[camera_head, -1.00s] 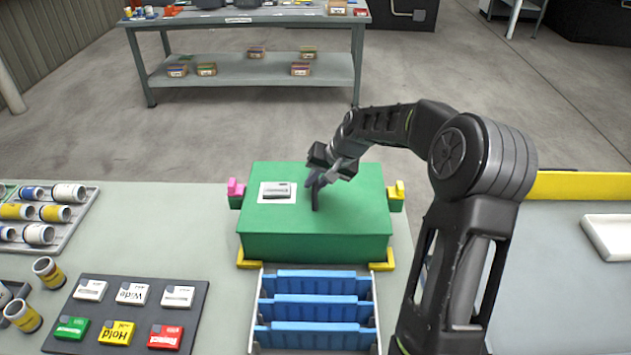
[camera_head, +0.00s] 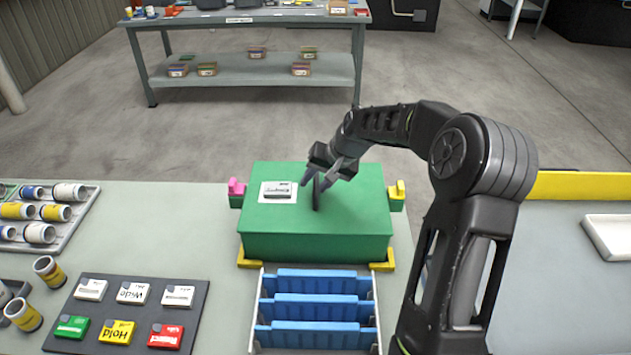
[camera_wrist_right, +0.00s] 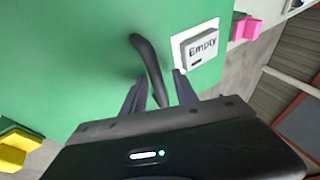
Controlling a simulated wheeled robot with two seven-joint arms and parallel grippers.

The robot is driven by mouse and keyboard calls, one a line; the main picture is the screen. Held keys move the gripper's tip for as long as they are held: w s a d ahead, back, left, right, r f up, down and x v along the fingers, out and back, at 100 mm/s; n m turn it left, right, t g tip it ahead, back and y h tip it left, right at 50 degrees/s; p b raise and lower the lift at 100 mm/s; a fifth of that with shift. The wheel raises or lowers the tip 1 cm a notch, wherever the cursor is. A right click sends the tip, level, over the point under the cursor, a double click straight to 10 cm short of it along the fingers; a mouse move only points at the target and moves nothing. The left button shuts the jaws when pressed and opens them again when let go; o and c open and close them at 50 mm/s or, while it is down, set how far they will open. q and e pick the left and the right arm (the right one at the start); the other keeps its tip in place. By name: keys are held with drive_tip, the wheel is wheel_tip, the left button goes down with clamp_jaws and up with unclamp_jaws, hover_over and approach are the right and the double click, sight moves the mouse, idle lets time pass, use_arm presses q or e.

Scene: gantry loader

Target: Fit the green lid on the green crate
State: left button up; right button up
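The green lid (camera_head: 350,190) lies flat on top of the green crate (camera_head: 315,248), with its edges lined up; no gap shows between them. A dark upright handle (camera_head: 317,196) stands on the lid and also shows in the right wrist view (camera_wrist_right: 147,62). My right gripper (camera_head: 314,182) is open at the handle, its fingertips (camera_wrist_right: 160,88) spread on either side of it. A pink latch (camera_head: 236,188) is on the crate's left side and a yellow latch (camera_head: 396,192) on its right. My left gripper is not in view.
A white tile reading "Empty" (camera_wrist_right: 199,46) lies on a white patch on the lid. Yellow corner brackets (camera_head: 382,266) sit at the crate's foot. A blue slotted rack (camera_head: 315,308) stands in front. A dark board of cards (camera_head: 130,312) lies left.

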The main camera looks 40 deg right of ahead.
drive_tip(key=b+v, duration=0.1)
drive_tip(key=v, duration=0.7)
drive_tip(key=shift+b, duration=0.3)
drive_tip(key=shift+w, duration=0.1)
